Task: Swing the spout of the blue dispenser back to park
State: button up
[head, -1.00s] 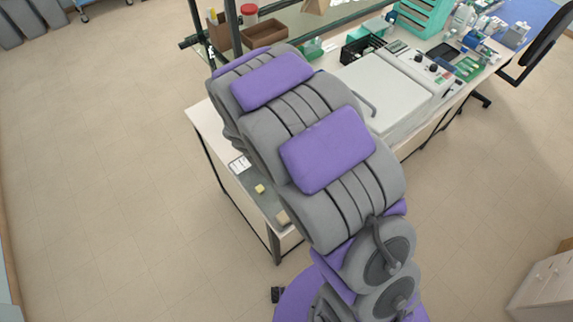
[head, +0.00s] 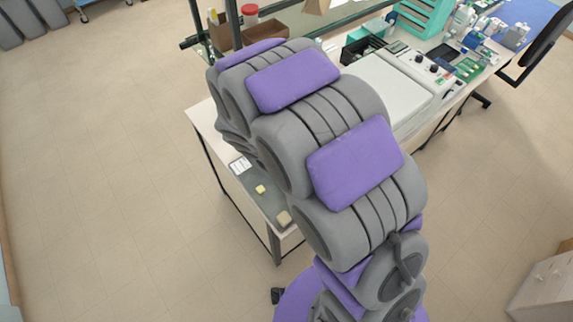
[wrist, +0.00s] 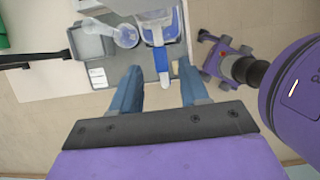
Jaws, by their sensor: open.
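A clear round vessel (wrist: 123,36) is left of the spout. In the head view my arm hides the dispenser and my gripper.
A grey tray (wrist: 90,46) and a small white label card (wrist: 98,76) lie left of the vessel. In the head view the bench holds a white-lidded machine (head: 385,88) and a yellow block (head: 260,189).

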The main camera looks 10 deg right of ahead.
jog(key=v, duration=1.3)
jog(key=shift+a+r+b, duration=0.2)
jog(key=shift+r+b, duration=0.1)
jog(key=shift+b, duration=0.05)
jog(key=s+d+f+m+g+y+b, duration=0.1)
jog(key=s+d+f+m+g+b, duration=0.1)
jog(key=s+d+f+m+b, duration=0.35)
jog(key=s+d+f+m+g+b, duration=0.1)
jog(key=s+d+f+m+b, duration=0.1)
jog(key=s+d+m+b, duration=0.5)
jog(key=s+d+f+m+y+b, duration=0.1)
jog(key=s+f+m+b, duration=0.2)
jog(key=s+m, duration=0.3)
jog(key=s+d+f+m+g+y+b, duration=0.1)
jog(key=s+f+m+b, duration=0.3)
jog(key=s+m, duration=0.2)
jog(key=shift+f+y, duration=0.4)
jog(key=shift+d, duration=0.25)
